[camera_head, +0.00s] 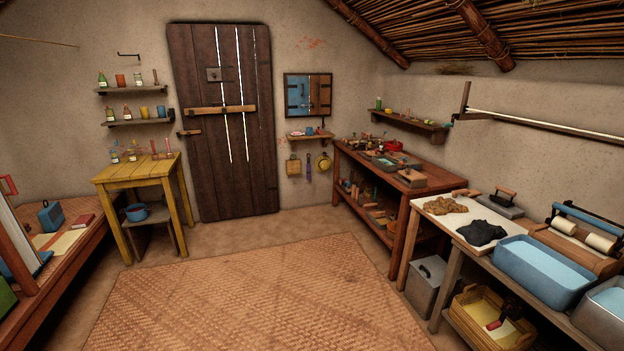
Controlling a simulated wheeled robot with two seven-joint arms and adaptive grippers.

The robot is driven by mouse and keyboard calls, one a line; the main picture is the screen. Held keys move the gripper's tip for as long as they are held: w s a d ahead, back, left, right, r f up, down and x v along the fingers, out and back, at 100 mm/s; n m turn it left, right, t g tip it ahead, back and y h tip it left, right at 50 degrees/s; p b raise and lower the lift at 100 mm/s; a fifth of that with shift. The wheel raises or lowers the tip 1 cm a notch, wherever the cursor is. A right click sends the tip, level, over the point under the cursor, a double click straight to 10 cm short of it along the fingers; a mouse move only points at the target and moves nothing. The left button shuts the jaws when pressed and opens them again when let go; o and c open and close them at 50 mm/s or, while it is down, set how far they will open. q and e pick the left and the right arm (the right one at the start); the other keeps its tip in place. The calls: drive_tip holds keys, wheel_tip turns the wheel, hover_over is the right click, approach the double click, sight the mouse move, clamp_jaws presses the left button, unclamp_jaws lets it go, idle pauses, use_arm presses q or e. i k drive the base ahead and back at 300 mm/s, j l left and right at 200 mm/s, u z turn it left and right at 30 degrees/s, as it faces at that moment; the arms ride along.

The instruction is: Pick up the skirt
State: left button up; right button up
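No garment in view is plainly a skirt. Two crumpled cloth-like pieces lie on the white-topped table (421,204) at the right: a brown patterned one (445,205) toward the back and a dark one (481,233) nearer the front. They lie close together, and I cannot tell which, if either, is the skirt. Neither of my grippers is in view.
Blue water basins (542,272) and a roller wringer (585,238) stand right of the cloths; a flat iron (503,197) sits behind. A cluttered wooden workbench (425,185) and yellow table (135,171) stand farther back. The woven floor mat (250,300) is clear.

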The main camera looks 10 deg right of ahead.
sight(441, 205)
drive_tip(key=i, duration=0.8)
drive_tip(key=i+j+z, duration=0.1)
drive_tip(key=i+z, duration=0.25)
drive_tip(key=i, duration=0.2)
drive_tip(key=i+j+z, duration=0.25)
drive_tip(key=i+z, duration=0.15)
drive_tip(key=i, duration=0.15)
drive_tip(key=i+j+z, duration=0.35)
drive_tip(key=i+j, duration=0.1)
drive_tip(key=i, duration=0.05)
